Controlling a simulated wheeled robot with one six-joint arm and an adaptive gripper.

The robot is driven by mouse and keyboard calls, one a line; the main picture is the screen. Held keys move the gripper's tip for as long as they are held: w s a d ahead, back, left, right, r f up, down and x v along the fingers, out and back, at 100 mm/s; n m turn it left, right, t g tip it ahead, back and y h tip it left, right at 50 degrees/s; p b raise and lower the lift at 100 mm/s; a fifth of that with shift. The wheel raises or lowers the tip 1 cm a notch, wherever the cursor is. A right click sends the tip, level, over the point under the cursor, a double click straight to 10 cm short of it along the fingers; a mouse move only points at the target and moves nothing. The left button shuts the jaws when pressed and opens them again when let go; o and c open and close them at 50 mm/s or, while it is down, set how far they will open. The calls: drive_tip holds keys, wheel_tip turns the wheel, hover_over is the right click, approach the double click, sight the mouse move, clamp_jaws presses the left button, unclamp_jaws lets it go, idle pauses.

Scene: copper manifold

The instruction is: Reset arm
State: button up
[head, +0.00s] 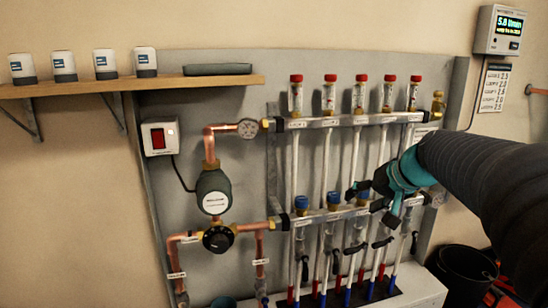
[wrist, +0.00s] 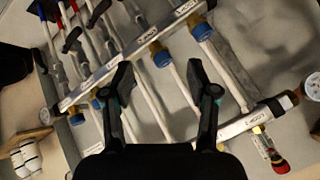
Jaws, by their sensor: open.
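My gripper (head: 366,202) is in front of the right part of the lower manifold bar (head: 328,216). Its teal and black body covers part of the bar and the blue caps there. In the wrist view my gripper (wrist: 164,82) has its two black fingers spread wide, with nothing held between them. Behind the gap are white pipes and the labelled bar (wrist: 135,62), which crosses the picture at a slant. I cannot tell whether a finger touches the manifold.
The upper bar (head: 350,119) carries several red-capped flow meters (head: 330,93). A pump (head: 213,192) and a red switch box (head: 159,137) are on the left. A shelf (head: 190,82) holds several white-topped containers. A black bucket (head: 467,275) stands lower right.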

drive_tip(key=s+a+f+n+g+h+p, duration=0.1)
drive_tip(key=s+f, duration=0.3)
drive_tip(key=s, duration=0.9)
drive_tip(key=s+a+f+n+g+h+p, duration=0.1)
drive_tip(key=s+a+f+h, duration=0.2)
drive_tip(key=s, duration=1.1)
wheel_tip(320, 180, down, 2)
drive_tip(key=shift+s+a+f+n, duration=0.15)
drive_tip(key=shift+s+a+n, duration=0.1)
drive_tip(key=shift+a+n, duration=0.25)
drive_tip(key=shift+a, duration=0.1)
drive_tip(key=shift+c, duration=0.3)
